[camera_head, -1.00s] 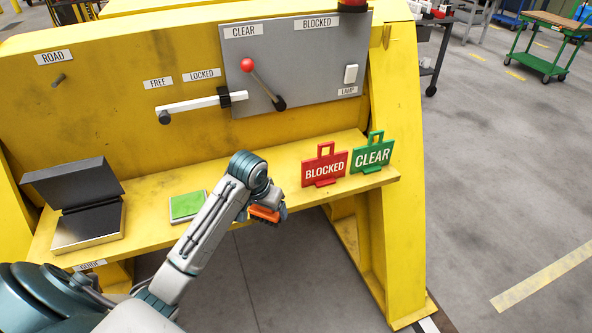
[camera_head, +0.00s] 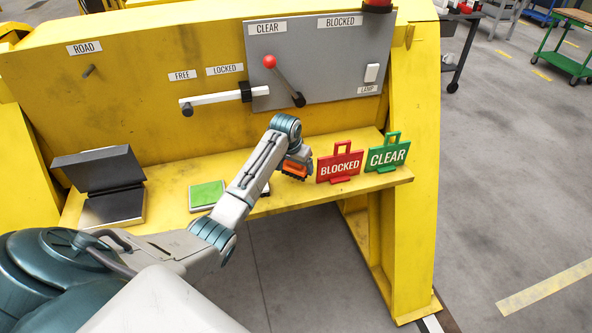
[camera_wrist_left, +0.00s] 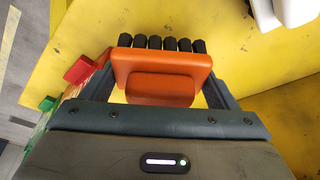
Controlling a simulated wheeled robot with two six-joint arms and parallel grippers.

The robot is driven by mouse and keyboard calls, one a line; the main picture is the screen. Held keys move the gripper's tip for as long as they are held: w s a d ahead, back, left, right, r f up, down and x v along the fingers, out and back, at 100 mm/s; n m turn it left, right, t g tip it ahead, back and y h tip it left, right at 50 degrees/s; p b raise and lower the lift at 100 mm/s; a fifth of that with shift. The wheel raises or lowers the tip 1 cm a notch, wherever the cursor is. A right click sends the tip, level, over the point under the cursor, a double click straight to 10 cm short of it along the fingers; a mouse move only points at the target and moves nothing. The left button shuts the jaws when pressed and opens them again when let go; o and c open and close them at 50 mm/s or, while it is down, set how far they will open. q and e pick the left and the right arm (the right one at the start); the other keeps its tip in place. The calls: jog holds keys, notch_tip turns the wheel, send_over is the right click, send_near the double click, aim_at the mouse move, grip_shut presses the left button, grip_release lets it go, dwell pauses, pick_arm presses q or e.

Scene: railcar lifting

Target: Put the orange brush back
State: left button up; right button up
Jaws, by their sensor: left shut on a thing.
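The orange brush (camera_head: 294,170) is held by my left gripper (camera_head: 297,163) above the front part of the yellow shelf, just left of the red BLOCKED sign. In the left wrist view the orange brush (camera_wrist_left: 160,74) sits between the two dark fingers, with its black bristles pointing away from the wrist. My left gripper (camera_wrist_left: 158,88) is shut on it. My right gripper is in neither view.
The yellow shelf (camera_head: 165,177) carries a green-topped pad (camera_head: 207,195), an open dark box (camera_head: 112,206), a red BLOCKED sign (camera_head: 339,166) and a green CLEAR sign (camera_head: 387,155). A white handle bar (camera_head: 215,101) and a red-knobbed lever (camera_head: 284,80) project above.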

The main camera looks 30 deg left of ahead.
aim_at(296, 172)
pick_arm(q)
notch_tip(296, 172, down, 3)
jog(key=shift+r+p, duration=0.1)
jog(key=shift+p, duration=0.7)
jog(key=shift+f, duration=0.5)
jog(key=o, duration=0.9)
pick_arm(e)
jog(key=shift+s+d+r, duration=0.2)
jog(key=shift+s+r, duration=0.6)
pick_arm(q)
jog(key=b+v, duration=0.2)
jog(key=v, duration=1)
jog(key=shift+r, duration=0.2)
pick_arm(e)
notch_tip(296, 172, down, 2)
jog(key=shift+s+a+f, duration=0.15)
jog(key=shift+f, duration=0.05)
